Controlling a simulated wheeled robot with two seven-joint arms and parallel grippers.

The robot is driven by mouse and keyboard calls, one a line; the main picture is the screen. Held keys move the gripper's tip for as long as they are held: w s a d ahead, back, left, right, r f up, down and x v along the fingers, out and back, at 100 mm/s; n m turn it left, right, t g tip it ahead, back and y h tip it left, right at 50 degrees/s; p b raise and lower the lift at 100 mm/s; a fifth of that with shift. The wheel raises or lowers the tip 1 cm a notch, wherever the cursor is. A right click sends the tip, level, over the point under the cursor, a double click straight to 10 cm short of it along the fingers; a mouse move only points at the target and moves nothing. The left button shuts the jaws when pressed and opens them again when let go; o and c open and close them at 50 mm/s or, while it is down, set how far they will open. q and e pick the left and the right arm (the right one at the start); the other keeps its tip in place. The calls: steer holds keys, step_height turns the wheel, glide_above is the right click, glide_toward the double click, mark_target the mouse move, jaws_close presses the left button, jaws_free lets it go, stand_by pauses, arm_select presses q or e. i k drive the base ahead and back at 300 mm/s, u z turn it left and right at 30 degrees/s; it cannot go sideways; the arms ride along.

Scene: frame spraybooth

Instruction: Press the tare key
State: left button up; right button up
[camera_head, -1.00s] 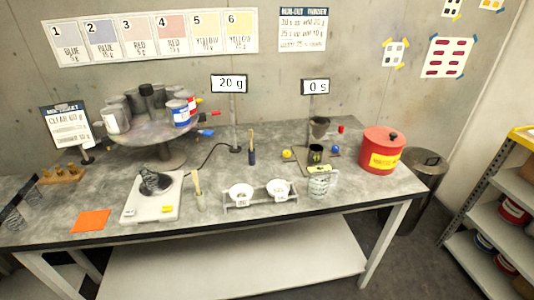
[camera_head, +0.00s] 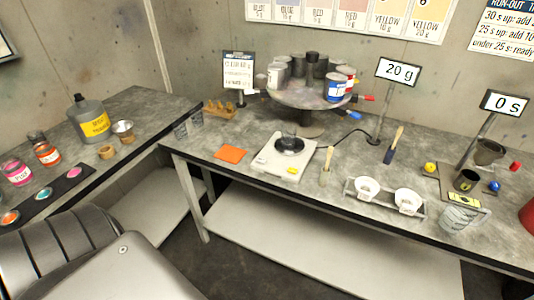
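A white scale (camera_head: 272,164) stands on the grey bench, with a dark round bowl (camera_head: 290,145) on its plate. A small yellow key (camera_head: 292,171) shows at the scale's front right; its lettering is too small to read, so I cannot confirm that it is the tare key. A display sign (camera_head: 397,71) behind the scale reads "20 g". Neither of my grippers is in view. A grey part of my own body fills the lower left corner.
A turntable (camera_head: 309,97) with cans is behind. Two white cups (camera_head: 367,187) (camera_head: 406,200) sit in a rack. The left bench holds a grey jug (camera_head: 90,121) and paint jars.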

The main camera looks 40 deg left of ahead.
mark_target(293, 171)
steer(key=k, duration=0.4)
steer(key=u, duration=0.9)
steer(key=i, duration=0.5)
